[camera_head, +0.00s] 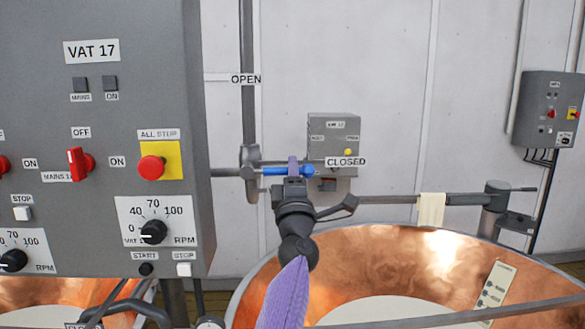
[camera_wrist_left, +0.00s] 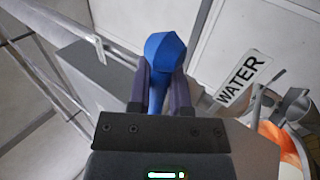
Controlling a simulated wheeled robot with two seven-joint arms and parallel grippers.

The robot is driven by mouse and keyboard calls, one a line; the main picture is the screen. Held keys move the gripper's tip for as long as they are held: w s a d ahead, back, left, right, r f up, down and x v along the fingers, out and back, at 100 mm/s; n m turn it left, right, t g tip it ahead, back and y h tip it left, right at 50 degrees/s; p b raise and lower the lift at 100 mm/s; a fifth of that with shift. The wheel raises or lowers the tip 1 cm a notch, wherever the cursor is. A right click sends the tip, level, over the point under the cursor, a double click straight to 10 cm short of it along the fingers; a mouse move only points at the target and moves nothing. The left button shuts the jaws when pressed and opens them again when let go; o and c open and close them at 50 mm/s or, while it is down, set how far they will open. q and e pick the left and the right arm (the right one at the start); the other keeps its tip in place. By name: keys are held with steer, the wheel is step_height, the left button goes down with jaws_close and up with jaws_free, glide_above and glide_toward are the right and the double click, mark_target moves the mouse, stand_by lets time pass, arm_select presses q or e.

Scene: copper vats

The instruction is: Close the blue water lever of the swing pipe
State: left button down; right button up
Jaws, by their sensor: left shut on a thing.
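The blue water lever (camera_head: 272,171) lies about level in the head view, between the pipe joint on its left and the CLOSED label (camera_head: 345,161) on its right. The OPEN label (camera_head: 246,79) is higher up, beside the vertical pipe. My left gripper (camera_head: 293,168) is shut on the lever near its free end. In the left wrist view, the lever's blue knob (camera_wrist_left: 165,54) shows between the two dark fingers (camera_wrist_left: 160,92). A WATER label (camera_wrist_left: 242,78) is to its right. My right gripper is not in view.
The grey VAT 17 control panel (camera_head: 105,200) fills the left of the head view. A copper vat (camera_head: 390,262) stands below my left arm. A grey box (camera_head: 333,126) is behind the lever. A horizontal pipe with a cloth (camera_head: 431,209) runs to the right.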

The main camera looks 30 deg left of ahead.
arm_select(q)
steer(key=shift+f, duration=0.15)
steer(key=c, duration=0.6)
jaws_free()
steer(key=b+v, duration=0.1)
steer(key=v, duration=0.8)
steer(key=shift+s+d+f, duration=0.15)
steer(key=shift+s+f, duration=0.1)
steer(key=shift+s, duration=0.05)
